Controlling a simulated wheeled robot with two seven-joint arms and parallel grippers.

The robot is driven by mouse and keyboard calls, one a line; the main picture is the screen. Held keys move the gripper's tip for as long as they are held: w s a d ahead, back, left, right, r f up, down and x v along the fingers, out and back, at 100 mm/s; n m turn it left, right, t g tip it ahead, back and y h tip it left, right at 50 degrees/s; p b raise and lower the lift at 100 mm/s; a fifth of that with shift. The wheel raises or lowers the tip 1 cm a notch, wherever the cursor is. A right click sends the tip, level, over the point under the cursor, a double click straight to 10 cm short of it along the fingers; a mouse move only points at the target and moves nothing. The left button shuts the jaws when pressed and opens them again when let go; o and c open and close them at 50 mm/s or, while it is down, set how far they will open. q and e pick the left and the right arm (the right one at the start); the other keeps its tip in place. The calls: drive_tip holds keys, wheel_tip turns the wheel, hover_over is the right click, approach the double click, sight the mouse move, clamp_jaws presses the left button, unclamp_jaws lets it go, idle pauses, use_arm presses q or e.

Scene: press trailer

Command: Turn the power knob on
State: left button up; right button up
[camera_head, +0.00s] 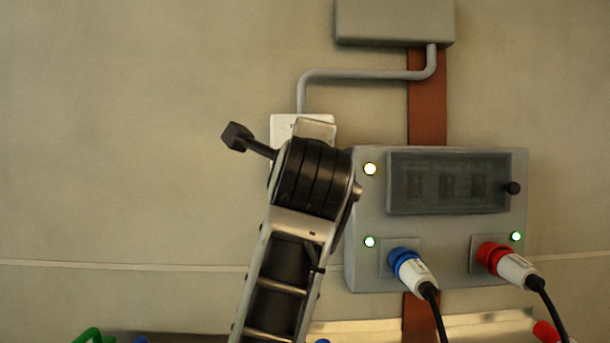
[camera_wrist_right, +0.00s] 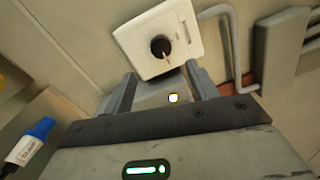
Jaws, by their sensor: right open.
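The power knob (camera_wrist_right: 161,48) is a round black dial with a pale pointer mark on a white square box (camera_wrist_right: 184,20). In the head view the top of this white box (camera_head: 283,124) shows behind my right arm, which hides the knob there. My right gripper (camera_wrist_right: 160,73) is open in the right wrist view. The knob appears just beyond the gap between its two grey fingertips, and nothing is held. Contact with the box cannot be told. My left gripper is not in view.
A grey socket panel (camera_head: 365,270) is right of the white box, with lit lamps, a blue plug (camera_head: 405,262) and a red plug (camera_head: 495,257). A grey conduit (camera_head: 365,74) runs up to a grey box (camera_head: 395,22). The wall at the left is bare.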

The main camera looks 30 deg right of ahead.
drive_tip(key=v, duration=0.6)
drive_tip(key=shift+s+b, duration=0.25)
drive_tip(key=shift+b, duration=0.1)
drive_tip(key=shift+a, duration=0.1)
